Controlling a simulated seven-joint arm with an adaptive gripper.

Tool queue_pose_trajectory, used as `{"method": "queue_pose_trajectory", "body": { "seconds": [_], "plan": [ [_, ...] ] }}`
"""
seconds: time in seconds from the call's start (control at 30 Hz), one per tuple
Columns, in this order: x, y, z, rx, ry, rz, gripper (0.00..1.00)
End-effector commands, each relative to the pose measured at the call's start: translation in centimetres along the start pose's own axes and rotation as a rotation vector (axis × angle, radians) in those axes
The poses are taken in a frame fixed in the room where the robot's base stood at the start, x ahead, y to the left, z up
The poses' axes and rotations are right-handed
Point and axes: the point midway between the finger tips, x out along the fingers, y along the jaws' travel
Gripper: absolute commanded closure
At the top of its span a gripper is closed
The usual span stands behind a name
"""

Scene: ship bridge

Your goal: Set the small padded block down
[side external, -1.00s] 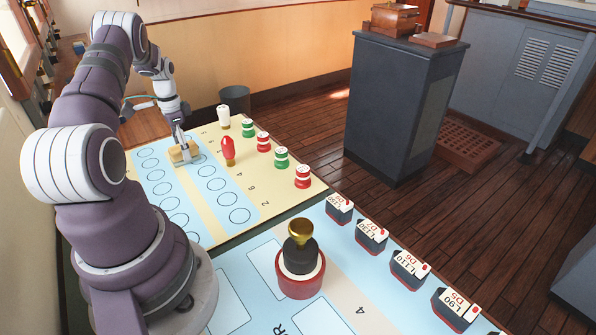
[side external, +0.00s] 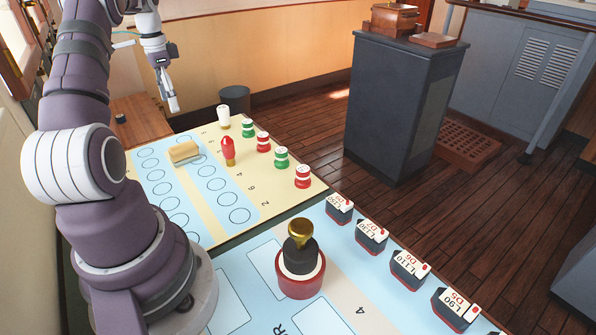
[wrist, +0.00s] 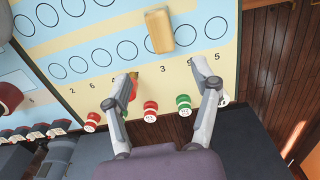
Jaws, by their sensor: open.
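The small padded block (side external: 184,152) is tan with a lighter side and lies on the board with rows of circles (side external: 222,222). My gripper (side external: 174,108) is raised above the far end of the board, clear of the block. In the wrist view its two fingers (wrist: 172,82) are spread wide with nothing between their tips, and the block is beyond them.
A red peg (side external: 228,150) and a white peg (side external: 223,116) stand near the block. Several red and green striped pieces (side external: 281,157) line the board's right edge. A brass-topped knob (side external: 300,262) stands on the nearer board. A dark cabinet (side external: 400,110) stands behind on the floor.

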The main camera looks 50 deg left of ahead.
Motion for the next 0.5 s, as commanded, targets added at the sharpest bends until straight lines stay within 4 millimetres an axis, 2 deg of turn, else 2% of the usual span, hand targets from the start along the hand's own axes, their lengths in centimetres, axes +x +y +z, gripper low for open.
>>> {"method": "queue_pose_trajectory", "body": {
  "seconds": [0.07, 0.17, 0.2, 0.27, 0.3, 0.37, 0.4, 0.5],
  "plan": [
    [-1.3, 1.1, -1.3, 0.005, 0.018, -0.015, 0.38],
    [-4.1, 5.0, -4.7, 0.004, 0.074, -0.049, 0.38],
    [-5.3, 7.4, -6.1, 0.004, 0.106, -0.061, 0.38],
    [-7.0, 11.3, -7.5, 0.002, 0.158, -0.074, 0.38],
    [-7.9, 14.0, -8.0, 0.001, 0.195, -0.080, 0.38],
    [-8.9, 18.1, -8.1, 0.003, 0.252, -0.081, 0.38],
    [-9.3, 20.8, -7.7, 0.005, 0.291, -0.077, 0.38],
    [-9.3, 26.1, -5.7, 0.008, 0.377, -0.055, 0.38]
  ]
}}
